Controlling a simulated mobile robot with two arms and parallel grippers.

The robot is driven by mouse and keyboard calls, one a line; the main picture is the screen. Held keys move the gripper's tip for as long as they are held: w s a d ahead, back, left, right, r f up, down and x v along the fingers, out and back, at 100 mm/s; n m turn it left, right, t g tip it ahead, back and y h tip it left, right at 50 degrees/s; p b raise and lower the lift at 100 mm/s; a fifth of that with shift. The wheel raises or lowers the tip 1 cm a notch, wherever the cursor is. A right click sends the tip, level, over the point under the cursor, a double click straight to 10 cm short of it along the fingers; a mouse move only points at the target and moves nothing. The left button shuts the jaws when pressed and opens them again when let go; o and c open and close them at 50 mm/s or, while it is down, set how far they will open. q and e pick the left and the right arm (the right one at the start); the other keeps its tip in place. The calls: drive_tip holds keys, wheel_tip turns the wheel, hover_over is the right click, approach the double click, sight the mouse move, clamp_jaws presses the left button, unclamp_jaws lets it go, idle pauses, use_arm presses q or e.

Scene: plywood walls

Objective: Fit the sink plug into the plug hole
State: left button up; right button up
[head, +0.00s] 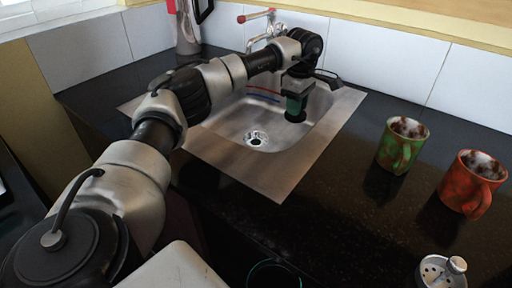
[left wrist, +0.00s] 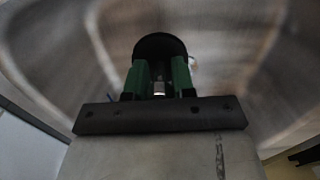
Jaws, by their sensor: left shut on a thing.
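My left gripper (head: 296,106) reaches over the sink (head: 232,122) from the far side of the basin, pointing down. It is shut on the sink plug, a dark round disc (head: 295,117) at its fingertips. In the left wrist view the black plug (left wrist: 159,44) sits at the ends of the green fingers (left wrist: 160,80), with a small metallic piece between them. The plug hole (head: 256,138) is a bright metal drain in the basin floor, uncovered, left of and nearer than the plug. The plug is apart from it. My right gripper is not in view.
A tap (head: 266,28) with red handles stands behind the sink. A green mug (head: 396,150) and a red mug (head: 466,190) stand on the dark counter (head: 330,215) at the right. A perforated metal item (head: 436,273) lies at the lower right.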

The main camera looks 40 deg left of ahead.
use_arm(q)
drive_tip(key=shift+s+a+f, duration=0.1)
drive_tip(key=shift+a+f, duration=0.05)
drive_tip(key=shift+f, duration=0.3)
drive_tip(key=s+a+f, duration=0.1)
drive_tip(key=a+f, duration=0.1)
drive_tip(key=a, duration=0.1)
drive_tip(key=s+a+f+b, duration=0.1)
drive_tip(key=s+a+f, duration=0.1)
drive_tip(key=a, duration=0.1)
drive_tip(key=s+a+f, duration=0.1)
drive_tip(key=a+f, duration=0.1)
drive_tip(key=a, duration=0.2)
drive_tip(key=shift+s+a+f, duration=0.1)
drive_tip(key=shift+s+f, duration=0.25)
wheel_tip(320, 180, down, 4)
drive_tip(key=shift+f+b, duration=0.1)
drive_tip(key=shift+b, duration=0.4)
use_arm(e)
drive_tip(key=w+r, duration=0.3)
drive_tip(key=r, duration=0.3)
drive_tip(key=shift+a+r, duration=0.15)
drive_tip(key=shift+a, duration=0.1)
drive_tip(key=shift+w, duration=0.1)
use_arm(q)
drive_tip(key=o, duration=0.9)
